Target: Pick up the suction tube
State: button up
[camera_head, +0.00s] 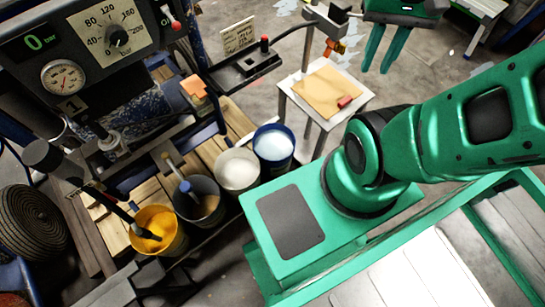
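A dark tube (118,212), which looks like the suction tube, slants down from a grey cylindrical end (60,165) into a bucket of yellow paint (157,231) at the lower left. Its lower end is hidden in the paint. My gripper (380,68) is at the top right, with two green fingers pointing down and a gap between them. It is open and holds nothing that I can see. It is far from the tube, beyond the small table.
Several buckets stand on wooden planks, including a white-filled one (238,170) and a blue one (273,147). The striper's gauge panel (100,38) rises at the upper left. A small white table (297,97) stands near the centre. Grey floor shows around it.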

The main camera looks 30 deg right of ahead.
aim_at(144, 233)
jog(key=z, duration=2.15)
jog(key=k, duration=2.1)
jog(key=u, duration=2.4)
